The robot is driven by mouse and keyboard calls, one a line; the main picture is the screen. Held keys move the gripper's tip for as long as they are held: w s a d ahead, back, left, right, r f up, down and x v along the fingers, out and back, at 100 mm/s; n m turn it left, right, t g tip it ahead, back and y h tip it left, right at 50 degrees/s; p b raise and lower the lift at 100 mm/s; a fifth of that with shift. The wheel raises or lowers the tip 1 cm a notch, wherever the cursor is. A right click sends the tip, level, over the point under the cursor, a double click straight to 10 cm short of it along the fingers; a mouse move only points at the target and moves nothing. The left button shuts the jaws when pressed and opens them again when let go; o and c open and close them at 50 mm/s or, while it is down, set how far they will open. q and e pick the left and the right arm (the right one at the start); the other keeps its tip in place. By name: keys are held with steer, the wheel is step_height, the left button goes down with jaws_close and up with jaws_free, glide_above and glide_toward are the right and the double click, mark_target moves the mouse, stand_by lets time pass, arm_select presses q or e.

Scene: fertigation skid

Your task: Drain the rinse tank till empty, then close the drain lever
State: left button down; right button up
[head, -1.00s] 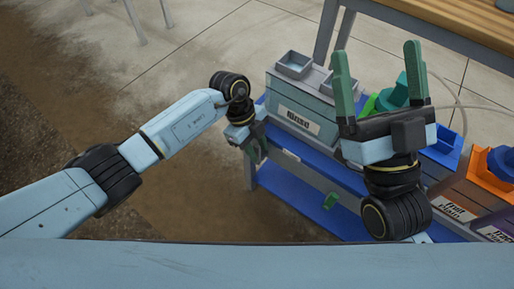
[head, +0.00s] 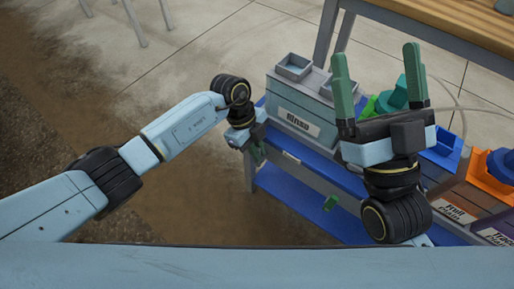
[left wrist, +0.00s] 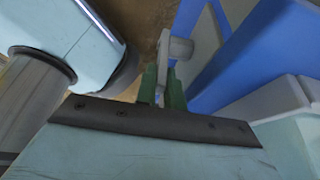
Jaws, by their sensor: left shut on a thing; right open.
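The rinse tank (head: 285,100) is a pale blue-grey box with a "Rinse" label, at the left end of the blue rack; its top has square openings. My left gripper (head: 257,153) is low at the tank's near left corner, partly hidden behind my wrist. In the left wrist view its green fingers (left wrist: 161,88) are shut on a pale grey drain lever (left wrist: 164,45), beside a round light knob. The lever is hidden in the head view, and I cannot tell the water level. My right gripper (head: 378,85) is open and empty, raised in front of the rack.
A blue bin (head: 441,150) and an orange bin (head: 478,178) stand to the right on the rack. A small green piece (head: 330,202) shows at the lower blue shelf (head: 295,200). A wooden bench (head: 450,30) stands behind.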

arm_select(q)
steer(key=shift+s+d+r+y+p, duration=0.2)
steer(key=shift+y+p, duration=0.1)
steer(key=shift+p, duration=0.6)
arm_select(e)
steer(key=w+f+g+h+p, duration=0.3)
steer(key=f+g, duration=0.6)
steer(key=f, duration=0.2)
arm_select(q)
steer(key=t+y+p, duration=0.1)
steer(key=s+d+f+t+y, duration=0.1)
steer(key=y, duration=0.1)
steer(key=d+t+y+p, duration=0.1)
steer(key=t+y, duration=0.1)
steer(key=shift+s+d+f+p, duration=0.2)
steer(key=shift+s+p, duration=0.1)
arm_select(e)
steer(key=s+d+f+g+h, duration=0.2)
steer(key=s+d+f+g, duration=0.3)
steer(key=f, duration=0.5)
steer(key=s+g, duration=0.2)
steer(key=g, duration=0.1)
steer(key=shift+f+m+g+h, duration=0.2)
steer(key=shift+m+g+h, duration=0.1)
steer(key=shift+m+h, duration=0.1)
arm_select(q)
steer(key=c, duration=1.5)
jaws_free()
